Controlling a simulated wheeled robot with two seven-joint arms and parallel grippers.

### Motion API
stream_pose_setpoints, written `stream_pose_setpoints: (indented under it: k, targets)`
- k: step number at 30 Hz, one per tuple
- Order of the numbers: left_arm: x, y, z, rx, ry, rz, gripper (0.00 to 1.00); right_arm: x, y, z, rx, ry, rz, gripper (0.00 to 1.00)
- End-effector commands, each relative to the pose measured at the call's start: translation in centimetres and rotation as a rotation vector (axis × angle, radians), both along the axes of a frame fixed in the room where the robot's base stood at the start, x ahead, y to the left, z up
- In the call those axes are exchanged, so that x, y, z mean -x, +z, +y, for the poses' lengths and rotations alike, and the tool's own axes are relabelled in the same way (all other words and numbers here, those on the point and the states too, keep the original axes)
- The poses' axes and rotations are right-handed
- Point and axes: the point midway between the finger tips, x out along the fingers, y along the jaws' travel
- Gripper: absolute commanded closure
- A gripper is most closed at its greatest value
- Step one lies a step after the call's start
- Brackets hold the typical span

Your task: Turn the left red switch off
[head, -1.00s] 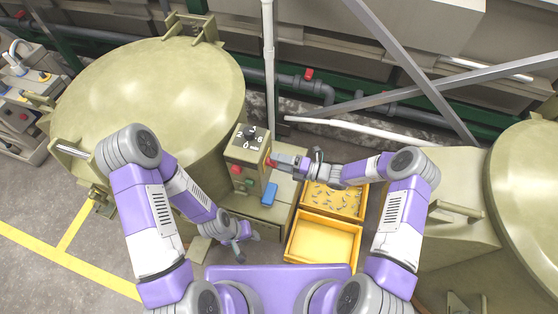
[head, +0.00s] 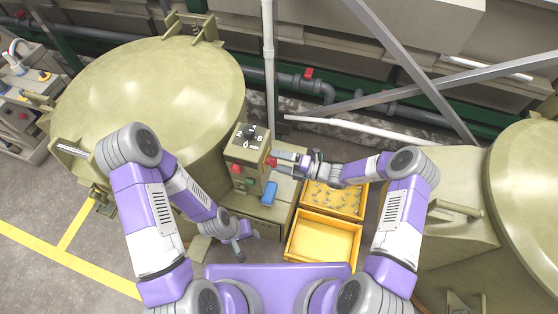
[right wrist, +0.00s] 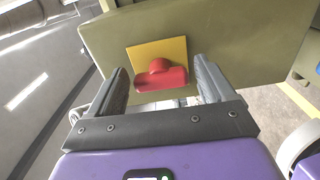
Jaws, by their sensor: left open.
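The red switch (right wrist: 160,78) sits on a yellow plate (right wrist: 176,50) on the side of the olive control box (right wrist: 225,45). Its handle lies roughly crosswise in the right wrist view. In the head view the switch (head: 272,162) shows small on the box's right side. My right gripper (right wrist: 162,78) is open and faces the switch, one finger on each side of it in the picture; I cannot tell whether they touch it. It also shows in the head view (head: 282,160). My left gripper (head: 247,244) is open and empty, low in front of the box.
The box front carries a dial (head: 251,134) and red and green buttons. A blue object (head: 269,193) lies beside it. Yellow bins (head: 323,238) stand below my right forearm, one with small parts. Large barrels (head: 150,90) flank the area.

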Motion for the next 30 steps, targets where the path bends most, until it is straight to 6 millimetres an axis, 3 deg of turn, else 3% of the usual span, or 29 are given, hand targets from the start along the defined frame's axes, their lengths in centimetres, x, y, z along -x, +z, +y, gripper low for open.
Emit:
stream_pose_setpoints:
  k: [11,24,30]
  targets:
    - [0.0,0.1,0.0,0.0,0.0,0.0,0.57,0.1,0.0,-0.3,0.001,0.0,-0.003,0.08]
    - [0.0,0.9,0.0,0.0,0.0,0.0,0.57,2.0,0.1,-6.4,0.002,-0.001,-0.002,0.08]
    - [0.0,0.9,0.0,0.0,0.0,0.0,0.57,2.4,0.0,-7.2,-0.001,0.0,-0.001,0.08]
